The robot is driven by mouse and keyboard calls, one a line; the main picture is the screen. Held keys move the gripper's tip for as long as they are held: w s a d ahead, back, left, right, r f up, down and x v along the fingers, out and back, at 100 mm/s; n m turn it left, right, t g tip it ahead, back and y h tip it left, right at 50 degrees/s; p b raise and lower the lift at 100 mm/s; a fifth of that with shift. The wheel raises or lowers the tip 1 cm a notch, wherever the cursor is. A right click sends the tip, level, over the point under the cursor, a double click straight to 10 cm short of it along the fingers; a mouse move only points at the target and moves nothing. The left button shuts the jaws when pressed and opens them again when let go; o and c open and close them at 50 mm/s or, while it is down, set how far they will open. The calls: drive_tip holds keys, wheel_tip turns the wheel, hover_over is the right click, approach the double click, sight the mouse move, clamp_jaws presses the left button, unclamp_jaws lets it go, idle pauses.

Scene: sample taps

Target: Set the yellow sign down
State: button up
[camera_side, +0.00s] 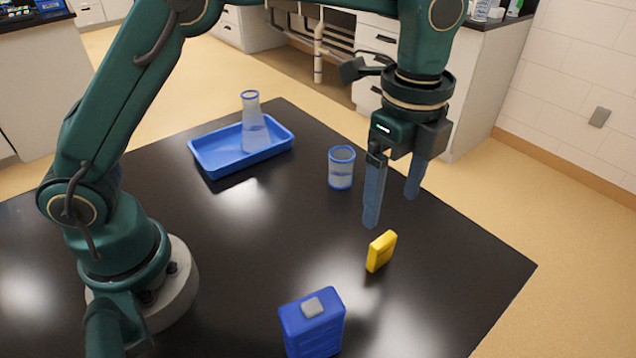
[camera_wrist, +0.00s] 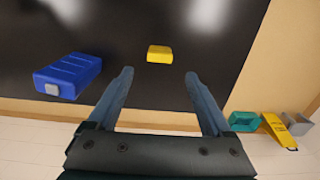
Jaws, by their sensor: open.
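A small yellow block-like piece (camera_side: 381,251), which may be the yellow sign, stands upright on the black table. It also shows in the wrist view (camera_wrist: 160,54), just beyond the fingertips and roughly centred between them. My gripper (camera_side: 392,211) is open with nothing between its blue-grey fingers. It hangs above the table, with its fingertips above the yellow piece and apart from it. The two fingers show widely spread in the wrist view (camera_wrist: 159,73).
A blue bottle (camera_side: 313,328) with a grey cap stands near the front edge. A beaker (camera_side: 341,170) stands behind my gripper. A blue tray (camera_side: 221,160) holds a flask (camera_side: 255,130). Another yellow object (camera_wrist: 277,130) is off the table, between teal and grey items.

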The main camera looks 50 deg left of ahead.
drive_tip(key=s+a+r+n+t, duration=0.2)
drive_tip(key=s+a+r+n, duration=0.3)
drive_tip(key=a+r+n, duration=0.25)
drive_tip(key=s+a+f+n+t, duration=0.3)
drive_tip(key=s+a+n, duration=0.3)
drive_tip(key=s+n, duration=0.3)
drive_tip(key=shift+f+n+t, duration=0.3)
drive_tip(key=shift+f+n, duration=0.05)
drive_tip(key=shift+n, duration=0.4)
